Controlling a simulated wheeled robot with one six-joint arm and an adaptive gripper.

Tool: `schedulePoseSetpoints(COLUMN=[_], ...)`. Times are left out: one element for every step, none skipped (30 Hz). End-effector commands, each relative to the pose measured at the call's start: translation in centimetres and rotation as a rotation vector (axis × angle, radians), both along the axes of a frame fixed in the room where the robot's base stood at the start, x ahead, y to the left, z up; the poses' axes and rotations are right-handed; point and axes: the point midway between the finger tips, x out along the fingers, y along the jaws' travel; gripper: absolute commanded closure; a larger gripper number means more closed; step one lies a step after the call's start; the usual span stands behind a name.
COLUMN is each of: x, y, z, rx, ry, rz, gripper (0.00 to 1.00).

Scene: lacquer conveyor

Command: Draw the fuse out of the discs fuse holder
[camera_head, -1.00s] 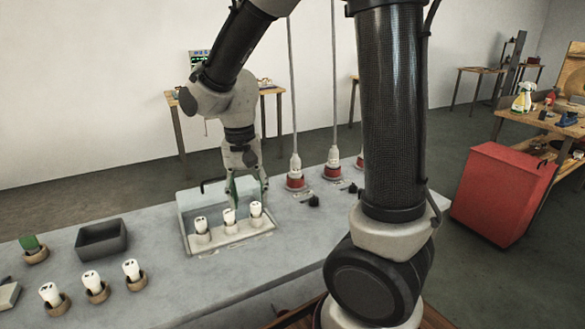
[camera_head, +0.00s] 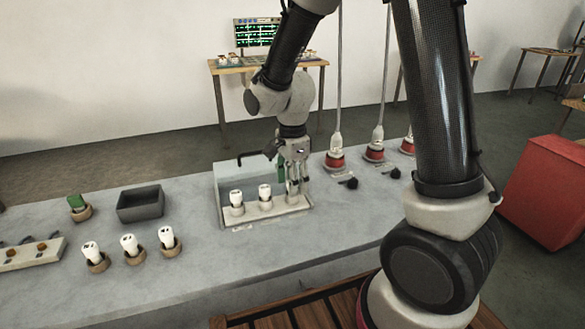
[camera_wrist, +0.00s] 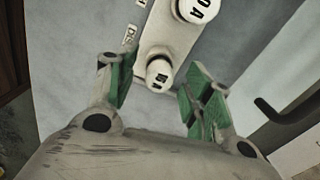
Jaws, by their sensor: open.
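The fuse holder (camera_head: 243,224) is a pale block in a clear-backed tray. Two white fuses stand upright in it, one at the left (camera_head: 237,198) and one in the middle (camera_head: 265,192). My gripper (camera_head: 293,192) is at the holder's right end and hides that place in the head view. In the wrist view, a white-capped fuse (camera_wrist: 158,74) with dark marks lies between my open green-padded fingers, with a gap on each side. A partly readable label (camera_wrist: 130,34), seemingly starting with D, is beside it. Another fuse (camera_wrist: 197,9) is at the top edge.
Several white fuses in brown rings (camera_head: 130,246) stand at the front left. A green piece in a ring (camera_head: 77,206) and a grey bin (camera_head: 139,206) lie left of the holder. A dark bent lever (camera_head: 254,156) rises behind it. Red-based hanging units (camera_head: 335,160) stand to the right.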

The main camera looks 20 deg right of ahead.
Motion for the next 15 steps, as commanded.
schedulePoseSetpoints(x=[0.0, -0.01, -0.02, -0.02, -0.02, -0.01, -0.01, 0.0, -0.01, -0.01, -0.01, -0.01, -0.01, -0.01, -0.01], y=[-0.01, -0.01, -0.01, -0.01, -0.01, -0.01, -0.01, -0.01, -0.01, -0.01, -0.01, -0.01, -0.01, -0.01, -0.01], z=[-0.36, -0.51, -0.66, -0.74, -0.78, -0.81, -0.81, -0.8, -0.79, -0.79, -0.78, -0.78, -0.78, -0.77, -0.77], rx=[0.0, 0.0, 0.0, 0.0, 0.0, 0.0, 0.0, 0.0, 0.0, 0.0, 0.0, 0.0, 0.0, 0.0, 0.0], ry=[0.0, 0.0, 0.0, 0.0, 0.0, 0.0, 0.0, 0.0, 0.0, 0.0, -0.001, -0.001, -0.001, -0.001, -0.001], rz=[0.0, 0.0, 0.0, 0.0, 0.001, 0.001, 0.001, 0.001, 0.001, 0.001, 0.001, 0.001, 0.001, 0.001, 0.001], gripper=[0.49, 0.49, 0.49, 0.49, 0.49, 0.49, 0.49, 0.49, 0.49, 0.49, 0.49, 0.56, 0.61, 0.67, 0.74])
